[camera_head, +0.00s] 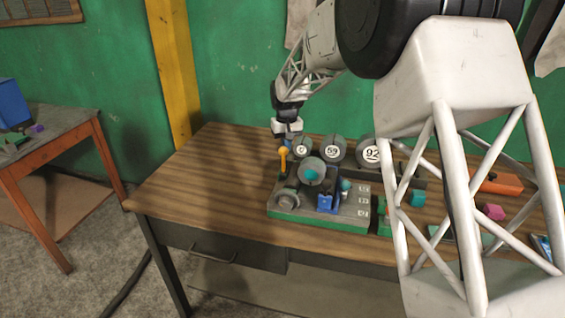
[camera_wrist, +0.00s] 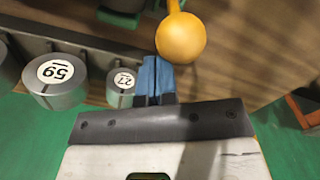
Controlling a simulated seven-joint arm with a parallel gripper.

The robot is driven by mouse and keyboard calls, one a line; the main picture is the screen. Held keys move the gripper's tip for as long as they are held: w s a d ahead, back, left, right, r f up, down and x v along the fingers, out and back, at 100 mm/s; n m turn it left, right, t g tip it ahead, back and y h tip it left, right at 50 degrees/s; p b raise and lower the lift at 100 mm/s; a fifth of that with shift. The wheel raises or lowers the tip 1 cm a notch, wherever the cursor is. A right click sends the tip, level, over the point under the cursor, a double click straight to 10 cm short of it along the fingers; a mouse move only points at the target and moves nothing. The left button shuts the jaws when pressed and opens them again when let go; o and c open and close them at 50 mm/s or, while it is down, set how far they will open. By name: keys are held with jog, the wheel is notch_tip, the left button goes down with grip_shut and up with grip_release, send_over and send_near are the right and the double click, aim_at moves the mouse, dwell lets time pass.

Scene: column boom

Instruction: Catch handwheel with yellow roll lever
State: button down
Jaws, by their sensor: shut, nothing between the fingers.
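The yellow roll lever (camera_head: 283,160) stands upright at the left of a grey and green device, with an orange-yellow ball on top. The ball fills the top middle of the wrist view (camera_wrist: 181,38). My gripper (camera_head: 287,138) is just above the lever in the head view. In the wrist view its blue fingertips (camera_wrist: 154,78) are shut and empty, beside the ball's lower left edge; I cannot tell whether they touch it. A grey round part, seemingly the handwheel (camera_head: 286,199), sits at the device's front left corner, clear of my gripper.
Numbered drums (camera_head: 332,150) stand along the device's back. A larger grey cylinder (camera_head: 312,170) and a blue block (camera_head: 326,203) sit on its middle. The wooden table (camera_head: 180,190) is bare to the left. My white lattice structure hides part of the table's right side.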

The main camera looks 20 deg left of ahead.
aim_at(283, 148)
jog(key=shift+s, duration=0.25)
jog(key=shift+s+f, duration=0.15)
jog(key=shift+s, duration=0.9)
jog(key=shift+s+f, duration=0.2)
jog(key=shift+s, duration=0.85)
jog(key=shift+w+r, duration=0.35)
jog(key=shift+r, duration=0.8)
jog(key=shift+w+r, duration=0.3)
jog(key=shift+r, duration=0.85)
jog(key=shift+w+r, duration=0.35)
jog(key=shift+r, duration=0.8)
